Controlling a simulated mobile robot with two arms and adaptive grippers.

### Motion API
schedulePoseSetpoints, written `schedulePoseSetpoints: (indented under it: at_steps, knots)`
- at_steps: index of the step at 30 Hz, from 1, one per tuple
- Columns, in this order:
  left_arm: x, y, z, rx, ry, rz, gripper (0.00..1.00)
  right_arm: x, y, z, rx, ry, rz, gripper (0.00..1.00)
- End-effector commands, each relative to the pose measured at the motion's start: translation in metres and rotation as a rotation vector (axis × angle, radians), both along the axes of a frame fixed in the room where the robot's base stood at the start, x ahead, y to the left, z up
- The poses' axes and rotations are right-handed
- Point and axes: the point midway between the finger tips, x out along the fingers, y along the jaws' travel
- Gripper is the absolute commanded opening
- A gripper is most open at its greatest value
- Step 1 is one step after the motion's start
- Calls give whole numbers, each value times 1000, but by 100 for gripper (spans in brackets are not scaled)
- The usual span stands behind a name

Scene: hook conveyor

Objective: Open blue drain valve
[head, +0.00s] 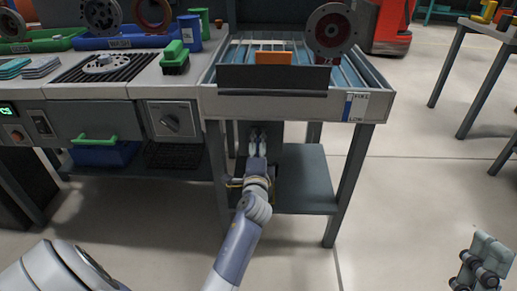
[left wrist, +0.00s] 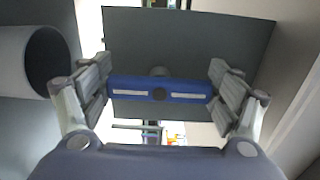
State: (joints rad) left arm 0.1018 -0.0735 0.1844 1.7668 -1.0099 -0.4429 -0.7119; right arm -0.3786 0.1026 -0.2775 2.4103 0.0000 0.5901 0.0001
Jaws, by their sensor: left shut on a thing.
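The blue drain valve handle (left wrist: 160,90) is a flat bar with pale stripes and a dark round centre. In the left wrist view it lies level across the picture. My left gripper (left wrist: 160,91) is shut on it, one finger pad at each end. In the head view my left gripper (head: 258,142) reaches under the sink-like bench, and the valve is hidden there. My right gripper (head: 481,264) shows at the lower right corner, away from the bench; its jaws are unclear.
The bench basin (head: 285,106) overhangs my left arm, with bench legs (head: 350,185) on the right and a lower shelf (head: 308,180) below. A dark pipe end (left wrist: 48,62) is close left of the gripper.

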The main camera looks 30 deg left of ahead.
Motion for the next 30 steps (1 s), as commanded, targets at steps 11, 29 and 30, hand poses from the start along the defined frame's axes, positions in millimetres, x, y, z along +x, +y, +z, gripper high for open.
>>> schedulePoseSetpoints:
  at_steps: [11, 29, 30]
  knots:
    - [0, 0, -1, -25, -12, 1, 59, -4, -1, 2, 5, -19, 1, 92]
    - [0, 0, 0, -21, -12, 0, 100, -3, -1, 2, 5, -19, 1, 92]
    - [0, 0, 0, -20, -11, 0, 100, -3, -1, 1, 6, -17, 1, 92]
